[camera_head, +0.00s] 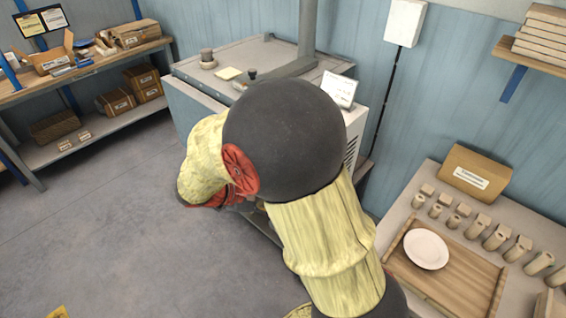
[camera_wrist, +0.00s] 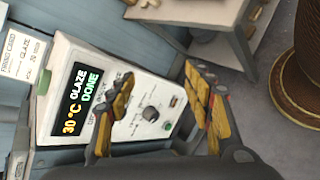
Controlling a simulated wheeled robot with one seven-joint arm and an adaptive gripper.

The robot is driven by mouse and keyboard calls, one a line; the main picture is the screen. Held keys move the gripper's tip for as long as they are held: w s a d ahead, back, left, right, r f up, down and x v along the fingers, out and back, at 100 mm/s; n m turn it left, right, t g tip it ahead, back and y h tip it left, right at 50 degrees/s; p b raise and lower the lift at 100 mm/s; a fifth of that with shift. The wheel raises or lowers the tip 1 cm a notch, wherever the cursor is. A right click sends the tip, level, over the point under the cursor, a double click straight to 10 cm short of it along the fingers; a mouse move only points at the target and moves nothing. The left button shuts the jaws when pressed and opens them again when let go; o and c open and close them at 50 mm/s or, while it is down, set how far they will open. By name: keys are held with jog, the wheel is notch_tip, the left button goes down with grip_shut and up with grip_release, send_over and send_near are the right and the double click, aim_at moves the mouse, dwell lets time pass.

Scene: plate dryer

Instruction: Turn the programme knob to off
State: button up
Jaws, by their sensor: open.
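In the wrist view, a white control panel (camera_wrist: 75,55) carries a dark display (camera_wrist: 82,103) reading "30 °C GLAZE DONE". The programme knob (camera_wrist: 149,113) is a small dark round knob on the panel with markings around it. Its pointer direction is too small to read. My gripper (camera_wrist: 159,73) is open, with its yellow and black fingers on either side of the knob in the picture. In the head view, the dryer (camera_head: 190,102) stands behind my arm, which hides the panel and my gripper.
A bench with a wooden tray (camera_head: 438,283) and white plate (camera_head: 427,249) stands at right. Shelving (camera_head: 110,122) is at left. The grey floor (camera_head: 130,220) between is open.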

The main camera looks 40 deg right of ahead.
jog(key=w+d+f+n+t+h+p, duration=0.2)
jog(key=w+f+n+h, duration=0.15)
jog(key=w, duration=0.25)
jog(key=w+d+f+n+t+h+p, duration=0.2)
jog(key=w+f+n+t+h+p, duration=0.15)
jog(key=w+n, duration=0.2)
jog(key=w+d+b, duration=0.1)
jog(key=d, duration=0.6)
jog(key=shift+d+r+m+g, duration=0.3)
jog(key=shift+d+m+g, duration=0.05)
jog(key=shift+m+g, duration=0.1)
jog(key=shift+c, duration=0.2)
jog(key=c, duration=1.1)
